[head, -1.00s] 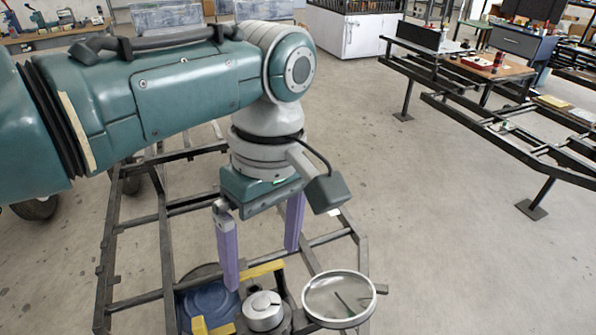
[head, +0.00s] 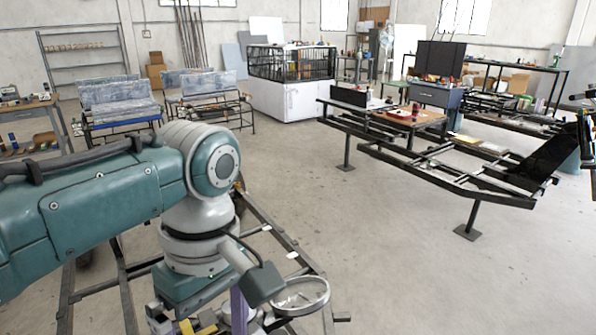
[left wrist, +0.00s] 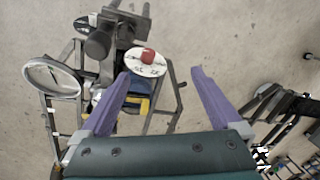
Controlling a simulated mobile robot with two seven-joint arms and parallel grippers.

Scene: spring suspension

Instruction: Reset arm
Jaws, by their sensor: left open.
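My left arm comes in from the left in the head view, its wrist pointing down over a dark metal frame (head: 285,235). My left gripper (head: 203,315) is at the bottom edge, partly cut off; one purple finger shows. In the left wrist view, both purple fingers of this gripper (left wrist: 160,75) are spread wide with nothing between them. A round white disc with a red knob (left wrist: 146,61) lies beyond the fingertips. A round ring-rimmed part (left wrist: 53,77) sits to the left; it also shows in the head view (head: 300,296).
A long dark rack (head: 440,172) on posts stands at the right with items on it. A white cabinet with a black cage (head: 292,98) and carts with wrapped loads (head: 118,103) stand behind. The middle floor is clear.

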